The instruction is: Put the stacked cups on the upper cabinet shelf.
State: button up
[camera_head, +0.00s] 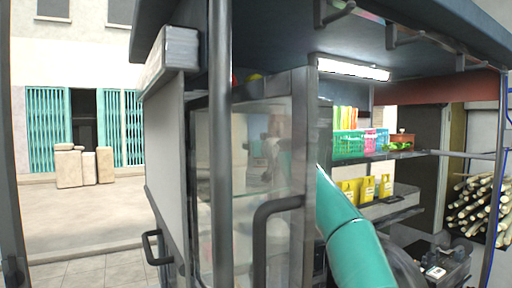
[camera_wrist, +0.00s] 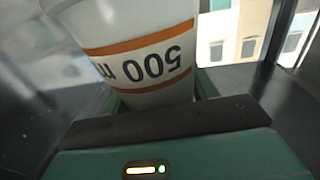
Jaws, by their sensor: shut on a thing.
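A white cup with orange bands and upside-down "500 m" print (camera_wrist: 145,45) fills the upper left of the wrist view. My gripper (camera_wrist: 160,97) is shut on it; dark finger parts sit at both sides of its lower end. I cannot tell how many cups are stacked. In the head view, my green arm reaches up behind the framed, see-through panel of a cabinet (camera_head: 300,130). My gripper and the cups are not clearly visible there. Blurred shapes show through the panel. I cannot make out the upper shelf's surface.
A dark post (camera_head: 220,150) and a curved handle (camera_head: 262,235) stand in front. Cane stalks (camera_head: 478,208) are stacked at far right. Open paving lies left.

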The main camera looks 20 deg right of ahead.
jog(key=o, duration=1.1)
jog(key=shift+a, duration=0.15)
jog(key=shift+o, duration=1)
jog(key=shift+s+r, duration=0.1)
jog(key=shift+w, duration=0.2)
jog(key=shift+s+d, duration=0.2)
jog(key=shift+s+r, duration=0.1)
jog(key=shift+s, duration=0.35)
jog(key=s, duration=1)
jog(key=shift+s+d, duration=0.35)
jog(key=shift+s, duration=0.05)
